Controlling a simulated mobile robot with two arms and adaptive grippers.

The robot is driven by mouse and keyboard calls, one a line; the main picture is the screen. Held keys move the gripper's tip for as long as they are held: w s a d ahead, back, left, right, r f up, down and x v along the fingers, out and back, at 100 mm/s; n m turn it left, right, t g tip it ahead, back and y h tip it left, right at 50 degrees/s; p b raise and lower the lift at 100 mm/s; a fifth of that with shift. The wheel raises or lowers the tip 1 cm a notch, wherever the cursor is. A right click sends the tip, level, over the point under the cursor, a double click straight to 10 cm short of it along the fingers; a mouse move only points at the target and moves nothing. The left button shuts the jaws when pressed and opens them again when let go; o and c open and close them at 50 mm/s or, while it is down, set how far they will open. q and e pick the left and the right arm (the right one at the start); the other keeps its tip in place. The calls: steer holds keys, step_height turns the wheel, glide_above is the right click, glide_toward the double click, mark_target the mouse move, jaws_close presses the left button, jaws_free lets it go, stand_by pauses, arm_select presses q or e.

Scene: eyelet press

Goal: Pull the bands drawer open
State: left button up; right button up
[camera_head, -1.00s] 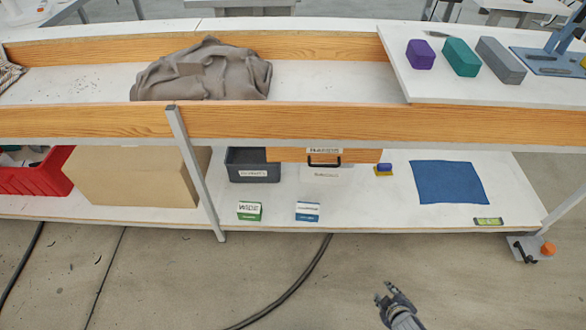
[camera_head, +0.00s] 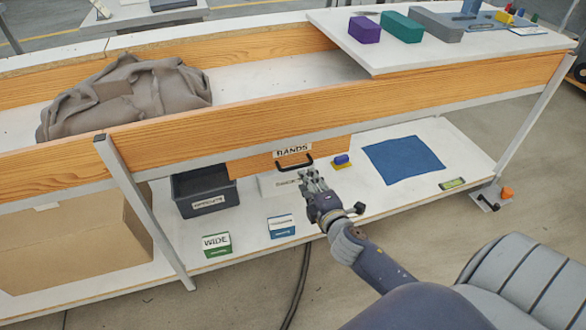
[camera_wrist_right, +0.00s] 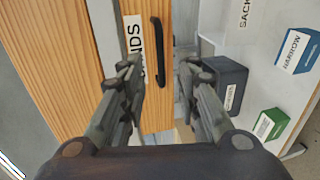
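The bands drawer (camera_head: 248,166) is a wooden front under the bench's upper shelf, with a white label reading BANDS and a black bar handle (camera_head: 295,164). It looks shut. My right gripper (camera_head: 312,178) is just in front of and slightly below the handle in the head view, apart from it. In the right wrist view its two fingers (camera_wrist_right: 158,80) are spread and empty, with the drawer front (camera_wrist_right: 183,30) and the upright-looking black handle (camera_wrist_right: 158,47) ahead between and beyond the fingertips. My left gripper is not in view.
A dark grey bin (camera_head: 205,190), a green-and-white WIDE box (camera_head: 216,244) and a blue-and-white box (camera_head: 281,226) stand on the lower shelf. A blue cloth (camera_head: 403,159) lies to the right. A slanted metal post (camera_head: 145,213) stands left of the bin.

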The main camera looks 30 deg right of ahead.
mark_target(299, 167)
steer(key=b+x, duration=0.1)
steer(key=x, duration=0.8)
steer(key=shift+s, duration=0.1)
jaws_close()
